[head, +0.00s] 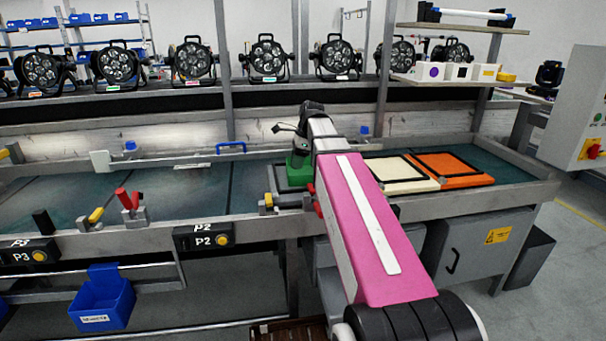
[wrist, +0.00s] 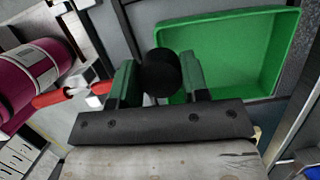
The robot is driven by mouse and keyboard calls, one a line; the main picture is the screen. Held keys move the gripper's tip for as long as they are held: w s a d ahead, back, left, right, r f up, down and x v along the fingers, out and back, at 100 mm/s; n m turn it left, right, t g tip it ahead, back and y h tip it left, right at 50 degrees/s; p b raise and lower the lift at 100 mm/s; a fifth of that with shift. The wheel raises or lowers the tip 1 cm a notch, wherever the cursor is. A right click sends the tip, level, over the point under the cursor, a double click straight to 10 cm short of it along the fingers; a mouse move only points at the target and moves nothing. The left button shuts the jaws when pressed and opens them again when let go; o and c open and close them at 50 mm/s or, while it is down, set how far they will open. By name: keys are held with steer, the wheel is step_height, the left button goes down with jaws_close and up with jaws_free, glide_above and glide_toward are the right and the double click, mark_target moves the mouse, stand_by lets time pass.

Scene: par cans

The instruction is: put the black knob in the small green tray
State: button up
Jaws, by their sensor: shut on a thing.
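My gripper (wrist: 160,82) is shut on the black knob (wrist: 161,70), a round dark ball between its two green-padded fingers in the wrist view. The small green tray (wrist: 226,32) lies beyond and to the right of the fingers in that view, and the part I see of its inside is empty. The knob overlaps the tray's left edge in the picture; I cannot tell its height above it. In the head view the green tray (head: 298,172) sits on the bench, partly hidden by my arm. The knob cannot be made out there.
Cream (head: 396,174) and orange (head: 452,168) black-edged panels lie on the bench to the right of my arm. A row of par cans (head: 265,60) stands on the shelf behind. The left bench top is mostly clear.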

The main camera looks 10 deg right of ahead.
steer(key=w+d+f, duration=0.3)
steer(key=shift+w+d, duration=0.2)
steer(key=shift+w, duration=0.1)
steer(key=shift+f, duration=2)
steer(key=shift+f, duration=0.15)
steer(key=o, duration=0.7)
steer(key=v, duration=1.2)
